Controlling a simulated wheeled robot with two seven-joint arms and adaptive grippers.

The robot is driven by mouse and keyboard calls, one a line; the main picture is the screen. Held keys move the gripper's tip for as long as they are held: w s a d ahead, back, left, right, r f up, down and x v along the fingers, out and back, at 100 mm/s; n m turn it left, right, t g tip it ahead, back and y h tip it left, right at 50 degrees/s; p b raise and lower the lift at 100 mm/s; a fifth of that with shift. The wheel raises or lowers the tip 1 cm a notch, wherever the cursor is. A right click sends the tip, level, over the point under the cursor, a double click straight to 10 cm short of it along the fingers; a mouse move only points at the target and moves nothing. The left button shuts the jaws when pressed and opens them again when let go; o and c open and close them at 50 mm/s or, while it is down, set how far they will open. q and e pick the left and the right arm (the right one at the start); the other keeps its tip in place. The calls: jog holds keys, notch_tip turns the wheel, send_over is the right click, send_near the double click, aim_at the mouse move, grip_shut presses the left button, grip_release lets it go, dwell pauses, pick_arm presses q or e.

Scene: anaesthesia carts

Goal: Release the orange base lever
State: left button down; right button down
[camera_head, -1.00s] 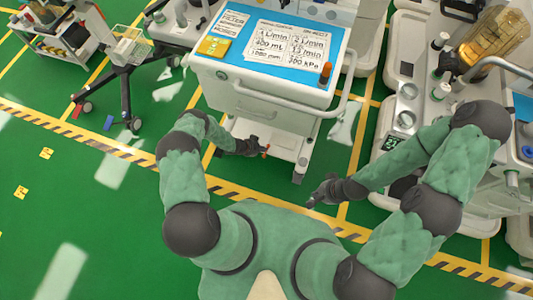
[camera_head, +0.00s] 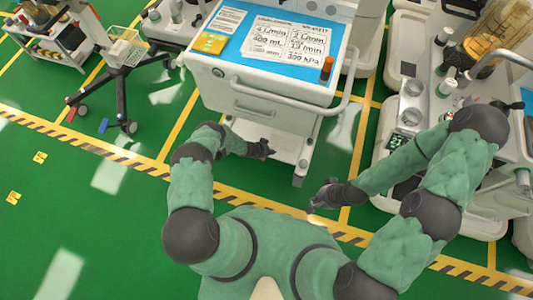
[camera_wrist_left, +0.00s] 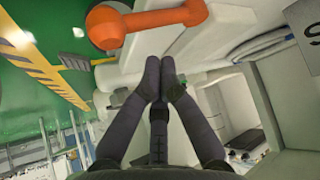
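The orange base lever (camera_wrist_left: 150,22) shows large at the top of the left wrist view, a thick bar with a round knob at its left end. My left gripper (camera_wrist_left: 160,72) has its two fingertips together just below the lever, with nothing visible between them. In the head view my left gripper (camera_head: 268,151) is low at the front of the white cart (camera_head: 262,100), above its base (camera_head: 290,150); the lever cannot be made out there. My right gripper (camera_head: 318,203) hangs in front of the cart's right side, apart from it; its fingers are too small to read.
A push handle (camera_head: 342,105) runs around the cart's front and right side. An orange-topped cylinder (camera_head: 327,69) and printed sheets (camera_head: 290,40) are on its blue top. Another machine (camera_head: 400,140) stands at right. Green floor (camera_head: 90,220) is open at left.

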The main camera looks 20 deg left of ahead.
pick_arm(q)
jog(key=shift+w+d+f, duration=0.15)
jog(key=shift+f, duration=0.4)
jog(key=shift+s+a+r, duration=0.15)
jog(key=shift+s+a, duration=1.2)
